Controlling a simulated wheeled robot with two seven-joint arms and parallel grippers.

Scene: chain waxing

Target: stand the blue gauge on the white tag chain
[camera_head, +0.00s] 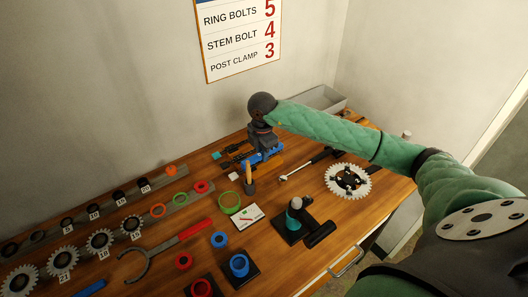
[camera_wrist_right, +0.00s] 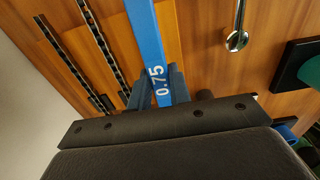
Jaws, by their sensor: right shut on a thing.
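My right gripper (camera_head: 262,148) is shut on the blue gauge (camera_head: 268,156) above the back of the wooden bench. In the right wrist view the gauge (camera_wrist_right: 145,30) is a flat blue bar marked 0.75, between the two fingers (camera_wrist_right: 160,88). Dark chains (camera_head: 237,148) lie left of the gauge; two also show in the wrist view (camera_wrist_right: 75,62), running alongside it. A small white tag (camera_head: 233,176) and a teal tag (camera_head: 216,155) lie near the chain ends. I cannot tell whether the gauge touches a chain. My left gripper is not in view.
A wood-handled tool (camera_head: 249,181) stands just in front of the gauge. A wrench (camera_head: 300,168), a toothed chainring (camera_head: 348,181) and a black tool stand (camera_head: 296,222) are to the right and front. Sprockets and rings fill the left. A grey bin (camera_head: 322,98) is behind.

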